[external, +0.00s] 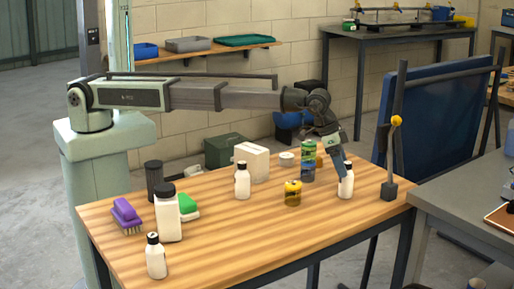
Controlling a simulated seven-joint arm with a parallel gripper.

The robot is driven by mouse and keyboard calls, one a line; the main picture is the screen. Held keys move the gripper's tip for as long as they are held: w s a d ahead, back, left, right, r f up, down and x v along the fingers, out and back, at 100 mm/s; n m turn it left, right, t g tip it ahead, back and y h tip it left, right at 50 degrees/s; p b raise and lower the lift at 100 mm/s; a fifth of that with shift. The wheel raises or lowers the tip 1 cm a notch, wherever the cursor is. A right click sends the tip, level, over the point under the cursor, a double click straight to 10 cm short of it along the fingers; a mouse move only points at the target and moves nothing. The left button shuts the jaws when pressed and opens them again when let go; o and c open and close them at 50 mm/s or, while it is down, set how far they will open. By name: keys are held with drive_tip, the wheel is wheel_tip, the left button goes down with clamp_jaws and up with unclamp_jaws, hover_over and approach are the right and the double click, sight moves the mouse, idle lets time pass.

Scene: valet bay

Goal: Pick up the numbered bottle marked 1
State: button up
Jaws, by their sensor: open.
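Three small white bottles with dark caps stand upright on the wooden table: a front-left bottle (156,260), a middle bottle (242,184) and a right bottle (347,186). I cannot read a number on any of them, so I cannot tell which is marked 1. My gripper (342,174) points down at the right bottle, tilted, with its fingers at the bottle's upper part. It is open. A finger hides part of that bottle's left side; whether they touch is unclear.
A larger white bottle (168,218), purple brush (126,214), green-and-white brush (187,206) and dark cylinder (154,180) stand at the left. The front centre is clear.

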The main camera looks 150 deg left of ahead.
sight(346, 180)
drive_tip(key=x, duration=0.5)
drive_tip(key=shift+w, duration=0.1)
drive_tip(key=shift+r, duration=0.1)
drive_tip(key=c, duration=1.2)
